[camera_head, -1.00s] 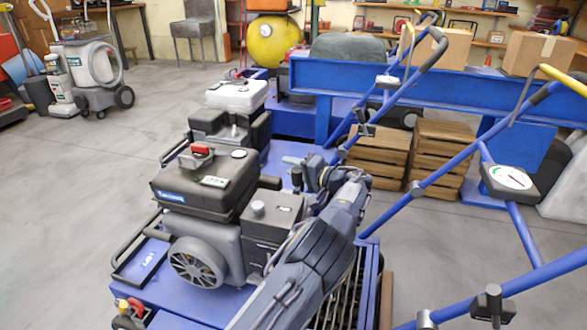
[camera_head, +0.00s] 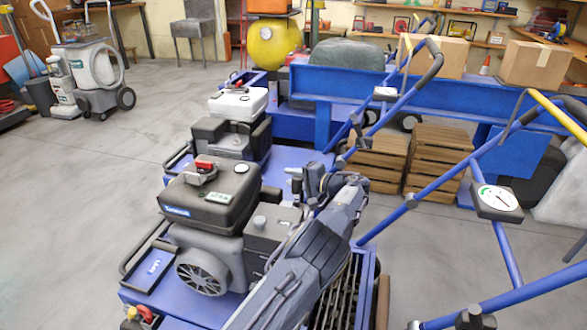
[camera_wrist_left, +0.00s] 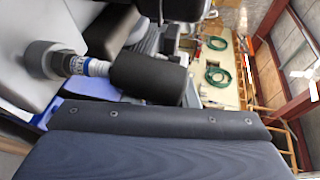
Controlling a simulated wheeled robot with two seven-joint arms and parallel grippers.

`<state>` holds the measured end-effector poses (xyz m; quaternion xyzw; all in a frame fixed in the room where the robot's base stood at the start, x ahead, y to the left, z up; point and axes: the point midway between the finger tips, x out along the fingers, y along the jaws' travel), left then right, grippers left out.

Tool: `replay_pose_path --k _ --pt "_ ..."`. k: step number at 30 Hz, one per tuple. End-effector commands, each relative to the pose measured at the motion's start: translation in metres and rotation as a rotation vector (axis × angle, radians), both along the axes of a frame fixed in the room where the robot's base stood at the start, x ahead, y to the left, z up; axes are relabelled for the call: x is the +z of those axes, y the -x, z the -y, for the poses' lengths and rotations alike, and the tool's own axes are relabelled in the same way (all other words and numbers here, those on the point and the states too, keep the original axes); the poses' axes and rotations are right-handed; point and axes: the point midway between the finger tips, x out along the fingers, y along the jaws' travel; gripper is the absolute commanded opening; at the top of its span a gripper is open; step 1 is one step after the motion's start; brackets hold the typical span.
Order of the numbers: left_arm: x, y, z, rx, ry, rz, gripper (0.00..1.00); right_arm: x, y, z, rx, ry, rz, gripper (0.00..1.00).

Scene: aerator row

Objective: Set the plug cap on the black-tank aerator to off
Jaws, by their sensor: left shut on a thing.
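The black-tank aerator's black tank (camera_head: 212,190), with a red cap, is at centre-left in the head view, above a grey engine. My left gripper (camera_head: 310,184) is just right of that engine. In the left wrist view, a spark plug with a grey hex base (camera_wrist_left: 45,60) and white ceramic body (camera_wrist_left: 95,67) lies in line with the black plug cap (camera_wrist_left: 148,78). White ceramic shows between base and cap; whether the cap still touches the plug's tip is hidden. My left gripper is shut on the cap, its large dark finger just below it. My right gripper is out of view.
A white-tank aerator (camera_head: 237,103) stands behind the black one. Wooden crates (camera_head: 436,160) and a blue beam (camera_head: 430,92) lie beyond.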

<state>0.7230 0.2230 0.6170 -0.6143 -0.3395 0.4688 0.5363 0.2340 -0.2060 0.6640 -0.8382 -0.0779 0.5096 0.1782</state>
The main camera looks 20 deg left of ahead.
Motion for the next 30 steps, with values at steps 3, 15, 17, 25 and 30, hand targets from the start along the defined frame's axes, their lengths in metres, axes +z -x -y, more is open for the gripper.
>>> replay_pose_path --k 3,15,17,25,30 --pt "0.009 -0.002 0.0 0.001 0.006 -0.09 0.0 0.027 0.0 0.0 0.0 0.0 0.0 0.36" --pt "0.01 -0.007 0.001 0.0 0.006 -0.309 0.0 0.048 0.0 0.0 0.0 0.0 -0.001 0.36" --pt "0.01 -0.007 0.001 0.0 0.007 -0.325 0.0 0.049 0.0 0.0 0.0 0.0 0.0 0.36" --pt "0.01 -0.007 0.001 0.0 0.005 -0.359 0.0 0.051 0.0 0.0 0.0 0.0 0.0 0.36" --pt "0.01 -0.007 0.001 0.0 0.006 -0.36 0.0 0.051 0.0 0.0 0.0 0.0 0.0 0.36"
